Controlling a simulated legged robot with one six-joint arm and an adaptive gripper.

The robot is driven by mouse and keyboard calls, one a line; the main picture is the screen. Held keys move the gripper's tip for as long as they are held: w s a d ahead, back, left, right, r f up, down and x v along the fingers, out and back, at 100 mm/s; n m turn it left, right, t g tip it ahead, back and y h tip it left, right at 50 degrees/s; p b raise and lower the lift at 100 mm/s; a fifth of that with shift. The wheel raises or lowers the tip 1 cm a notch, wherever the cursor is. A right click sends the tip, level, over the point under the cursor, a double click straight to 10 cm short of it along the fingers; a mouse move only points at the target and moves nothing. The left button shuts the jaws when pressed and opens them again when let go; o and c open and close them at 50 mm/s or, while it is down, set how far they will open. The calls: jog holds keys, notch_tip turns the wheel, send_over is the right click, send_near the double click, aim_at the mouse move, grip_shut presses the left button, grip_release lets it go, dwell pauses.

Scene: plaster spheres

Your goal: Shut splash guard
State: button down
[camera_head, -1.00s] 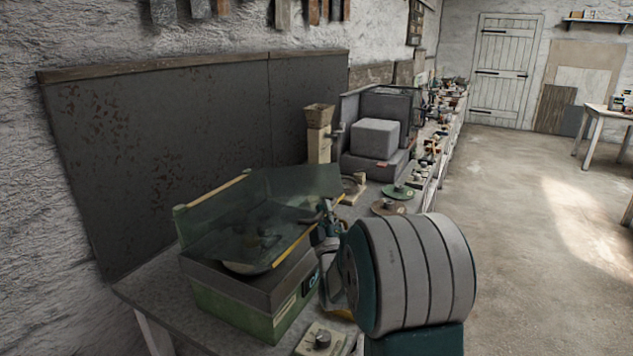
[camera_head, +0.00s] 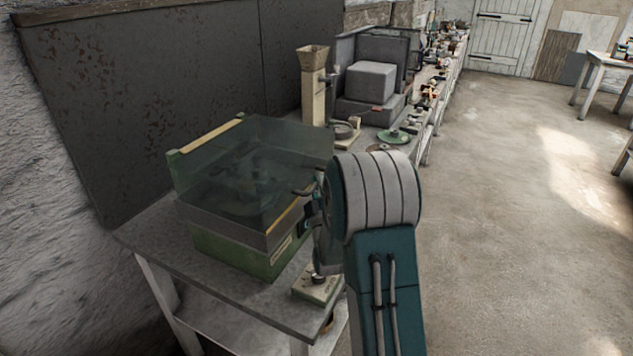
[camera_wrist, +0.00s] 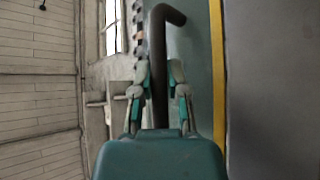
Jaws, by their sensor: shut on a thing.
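The splash guard (camera_head: 262,145) is a smoky see-through cover on the green machine (camera_head: 235,252) at the bench's near end. It lies low over the grey basin, with yellow strips along two edges; whether it rests fully on the rim I cannot tell. My gripper (camera_head: 312,198) is at its right front side, partly hidden by my arm. In the wrist view my gripper (camera_wrist: 160,75) is shut on the dark bent handle (camera_wrist: 163,22), a finger on each side. The guard's yellow strip (camera_wrist: 217,60) runs beside it.
A small switch box (camera_head: 318,287) sits on the bench just below my arm. A beige hopper stand (camera_head: 314,95) and a grey block on a machine (camera_head: 371,82) stand behind. Green and brown discs lie along the bench.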

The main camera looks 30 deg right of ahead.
jog(key=c, duration=0.9)
grip_release()
jog(key=shift+f, duration=0.6)
jog(key=shift+r, duration=0.1)
jog(key=v, duration=1.1)
jog(key=shift+s+a, duration=0.15)
jog(key=shift+s, duration=0.25)
